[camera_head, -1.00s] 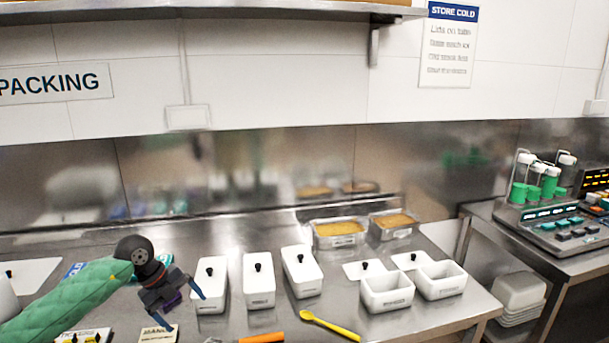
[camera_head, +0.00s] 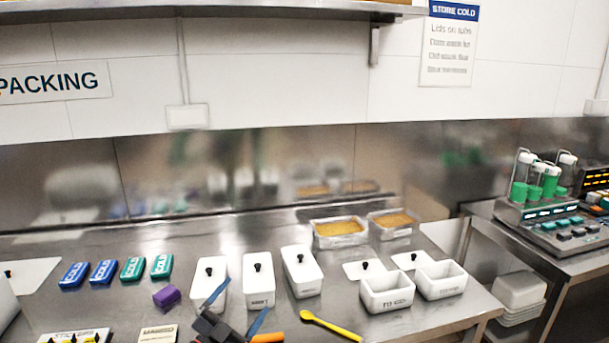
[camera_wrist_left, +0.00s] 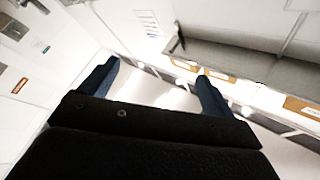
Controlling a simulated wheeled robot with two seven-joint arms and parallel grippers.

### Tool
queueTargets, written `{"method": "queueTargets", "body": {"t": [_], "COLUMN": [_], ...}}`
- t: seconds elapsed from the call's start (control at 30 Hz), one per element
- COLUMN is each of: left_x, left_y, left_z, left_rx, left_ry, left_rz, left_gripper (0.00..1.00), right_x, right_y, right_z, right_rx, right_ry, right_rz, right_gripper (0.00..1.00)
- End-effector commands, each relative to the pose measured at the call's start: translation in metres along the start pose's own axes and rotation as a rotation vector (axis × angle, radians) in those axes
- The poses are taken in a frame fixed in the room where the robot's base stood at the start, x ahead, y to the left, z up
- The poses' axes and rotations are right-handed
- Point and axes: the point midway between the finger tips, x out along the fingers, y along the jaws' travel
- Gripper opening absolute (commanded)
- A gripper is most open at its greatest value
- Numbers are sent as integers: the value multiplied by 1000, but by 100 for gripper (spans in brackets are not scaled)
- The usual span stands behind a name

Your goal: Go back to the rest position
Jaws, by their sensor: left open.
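My left gripper (camera_head: 241,305) is at the bottom of the head view, in front of the lidded white tubs. Its two blue fingertips are spread apart with nothing between them. In the left wrist view the open fingers (camera_wrist_left: 155,82) also show, with the wall and a shelf blurred behind them. My right gripper is not in view.
Lidded white tubs (camera_head: 258,282) stand mid-counter; open white tubs (camera_head: 387,304) are to the right. A yellow spoon (camera_head: 331,325) lies at the front. Blue cold packs (camera_head: 74,275), green cold packs (camera_head: 132,268) and a purple block (camera_head: 167,297) are on the left.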

Motion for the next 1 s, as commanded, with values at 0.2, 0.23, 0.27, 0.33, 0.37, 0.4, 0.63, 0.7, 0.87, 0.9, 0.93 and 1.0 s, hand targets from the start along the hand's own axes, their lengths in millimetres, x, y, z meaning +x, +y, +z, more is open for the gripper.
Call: {"method": "queueTargets", "body": {"t": [0.2, 0.23, 0.27, 0.33, 0.37, 0.4, 0.63, 0.7, 0.87, 0.9, 0.93, 1.0], "left_x": [-55, -64, -75, -101, -113, -130, -233, -261, -305, -314, -320, -333], "left_y": [-2, 0, 2, 10, 15, 22, 79, 97, 127, 133, 138, 147], "left_z": [42, 48, 55, 69, 75, 82, 101, 100, 89, 86, 84, 78], "left_rx": [-147, -167, -186, -231, -250, -276, -428, -468, -535, -548, -558, -580], "left_ry": [-337, -390, -445, -575, -634, -712, -1157, -1267, -1440, -1472, -1493, -1542], "left_rz": [-226, -247, -265, -298, -307, -314, -260, -218, -127, -105, -90, -53], "left_gripper": [89, 89, 89, 89, 89, 89, 89, 89, 89, 89, 89, 89], "right_x": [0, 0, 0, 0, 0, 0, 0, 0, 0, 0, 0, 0], "right_y": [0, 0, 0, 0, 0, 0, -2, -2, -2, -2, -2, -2], "right_z": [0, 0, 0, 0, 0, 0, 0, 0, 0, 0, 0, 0], "right_rx": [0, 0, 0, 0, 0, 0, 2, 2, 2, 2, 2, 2], "right_ry": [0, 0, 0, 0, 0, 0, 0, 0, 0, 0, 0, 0], "right_rz": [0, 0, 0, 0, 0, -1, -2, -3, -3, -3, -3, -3], "right_gripper": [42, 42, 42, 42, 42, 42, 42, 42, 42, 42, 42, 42]}}
